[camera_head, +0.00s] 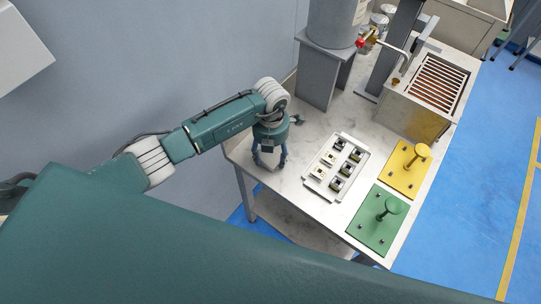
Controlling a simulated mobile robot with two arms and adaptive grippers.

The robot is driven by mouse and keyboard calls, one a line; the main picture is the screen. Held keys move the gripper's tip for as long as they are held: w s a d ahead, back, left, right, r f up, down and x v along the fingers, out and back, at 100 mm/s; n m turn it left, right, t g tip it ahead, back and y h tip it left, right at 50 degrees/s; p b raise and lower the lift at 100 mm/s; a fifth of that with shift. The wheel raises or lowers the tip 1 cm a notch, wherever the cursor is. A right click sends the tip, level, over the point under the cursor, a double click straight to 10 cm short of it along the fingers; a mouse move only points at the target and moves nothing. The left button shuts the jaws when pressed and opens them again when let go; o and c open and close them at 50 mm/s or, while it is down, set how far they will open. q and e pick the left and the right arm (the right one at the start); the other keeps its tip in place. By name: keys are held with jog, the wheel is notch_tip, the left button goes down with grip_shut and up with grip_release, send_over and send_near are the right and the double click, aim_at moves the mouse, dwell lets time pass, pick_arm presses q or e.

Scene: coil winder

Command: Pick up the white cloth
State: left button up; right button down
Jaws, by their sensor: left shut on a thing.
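My left gripper (269,165) points down over the left end of the table, left of the white tray. Its fingers are shut on a small pale thing, which I take to be the white cloth (268,158). The cloth is mostly hidden by the fingers and the wrist, and it is hard to tell from the pale tabletop. I cannot tell whether it touches the table. My right gripper is not in view.
The table (318,120) holds a white tray (336,167) with several small parts, a green plate (377,220) and a yellow plate (405,169) with knobs. A grey cylinder on a stand (331,25) and a metal box with a slotted top (437,82) stand behind.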

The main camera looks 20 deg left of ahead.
aim_at(270, 157)
pick_arm(q)
notch_tip(270, 157, up, 20)
jog(key=b, duration=0.3)
jog(key=shift+b, duration=0.4)
jog(key=o, duration=0.5)
jog(key=c, duration=0.4)
jog(key=shift+f, duration=0.15)
